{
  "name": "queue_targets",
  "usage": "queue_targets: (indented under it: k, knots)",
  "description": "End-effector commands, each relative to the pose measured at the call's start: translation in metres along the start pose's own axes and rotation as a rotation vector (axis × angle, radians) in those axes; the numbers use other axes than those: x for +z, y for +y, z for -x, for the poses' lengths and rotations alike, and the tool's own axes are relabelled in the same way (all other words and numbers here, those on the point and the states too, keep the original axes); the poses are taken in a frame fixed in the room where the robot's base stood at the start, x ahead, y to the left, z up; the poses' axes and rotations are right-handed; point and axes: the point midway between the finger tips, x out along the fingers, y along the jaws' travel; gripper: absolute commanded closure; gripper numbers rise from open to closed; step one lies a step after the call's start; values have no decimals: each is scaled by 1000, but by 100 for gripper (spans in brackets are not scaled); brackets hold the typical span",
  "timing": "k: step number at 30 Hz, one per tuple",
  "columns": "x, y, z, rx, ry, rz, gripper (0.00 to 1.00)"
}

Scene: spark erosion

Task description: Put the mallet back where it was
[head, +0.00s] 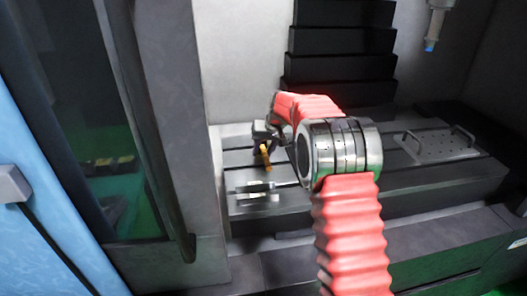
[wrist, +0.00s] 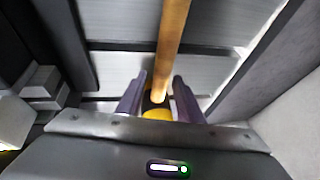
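The mallet (head: 265,156) shows in the head view as a short orange-brown handle at my gripper, tilted down toward the camera. In the wrist view its wooden handle (wrist: 172,45) runs from the top edge down between my fingers. A yellow part (wrist: 157,114) and a dark part lie at its far end, between the fingers, partly hidden by the gripper body. My gripper (wrist: 159,82) has a dark purple finger on each side of the mallet and appears shut on it. In the head view my gripper (head: 262,140) is over the left part of the machine table (head: 420,187).
A metal clamp-like piece (head: 255,191) is on the table's left front. A perforated plate with two handles (head: 437,143) is at the right. Black stepped bellows (head: 340,42) rise behind. A grey upright panel (head: 180,110) stands close left. A blue-tipped tool (head: 433,30) hangs upper right.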

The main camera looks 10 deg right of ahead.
Motion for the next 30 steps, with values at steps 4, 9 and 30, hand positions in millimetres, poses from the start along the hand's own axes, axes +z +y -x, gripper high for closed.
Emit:
queue_targets:
  k: [4,9,30]
  knots:
    - [0,1,3,1,-1,-1,64]
    - [-1,1,21,1,1,0,64]
    - [0,0,120,1,-1,0,64]
